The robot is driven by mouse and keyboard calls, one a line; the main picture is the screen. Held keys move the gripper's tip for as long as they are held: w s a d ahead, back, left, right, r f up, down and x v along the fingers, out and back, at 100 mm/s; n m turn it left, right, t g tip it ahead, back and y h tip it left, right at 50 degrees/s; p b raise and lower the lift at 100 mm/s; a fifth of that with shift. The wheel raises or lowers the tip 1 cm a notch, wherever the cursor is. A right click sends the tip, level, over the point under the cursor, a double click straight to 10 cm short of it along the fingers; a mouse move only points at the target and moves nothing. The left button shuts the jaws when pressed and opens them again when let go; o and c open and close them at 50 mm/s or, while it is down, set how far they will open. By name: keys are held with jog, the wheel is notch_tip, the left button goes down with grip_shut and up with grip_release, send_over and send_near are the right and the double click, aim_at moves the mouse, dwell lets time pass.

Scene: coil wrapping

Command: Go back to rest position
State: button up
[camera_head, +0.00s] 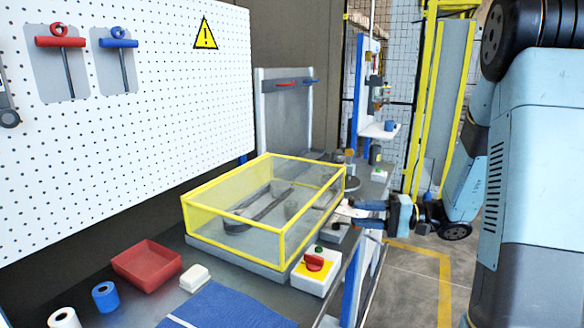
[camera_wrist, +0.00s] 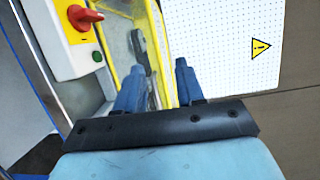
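My gripper (camera_head: 354,213) is in the right half of the head view, just to the right of the yellow-framed clear cover (camera_head: 282,236) on the workbench. Its two blue fingers point left, towards the bench. In the wrist view my gripper (camera_wrist: 158,70) has its fingers spread apart, with nothing held between them. The yellow frame and clear panel of the cover (camera_wrist: 150,40) show behind the fingers. The cover looks closed over grey machine parts. I cannot tell the exact gap between the fingertips and the cover.
A switch box (camera_head: 316,272) with a red knob stands at the bench's front edge; it shows close by in the wrist view (camera_wrist: 68,38). A red tray (camera_head: 147,265), a blue roll (camera_head: 106,297) and a blue cloth (camera_head: 228,308) lie left. Floor (camera_head: 420,270) right of the bench is clear.

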jog(key=s+a+r+n+g+h, duration=0.1)
jog(key=s+a+r+g+h, duration=0.1)
jog(key=s+h, duration=0.35)
jog(key=s+a+r+n+g+h, duration=0.1)
jog(key=s+r+n+g+h, duration=0.15)
jog(key=s, duration=0.55)
jog(key=s+d+r+t+h, duration=0.6)
jog(key=s+d+h, duration=0.1)
jog(key=h, duration=0.2)
jog(key=shift+d+m+t, duration=0.25)
jog(key=shift+m+t, duration=0.1)
jog(key=shift+m, duration=0.1)
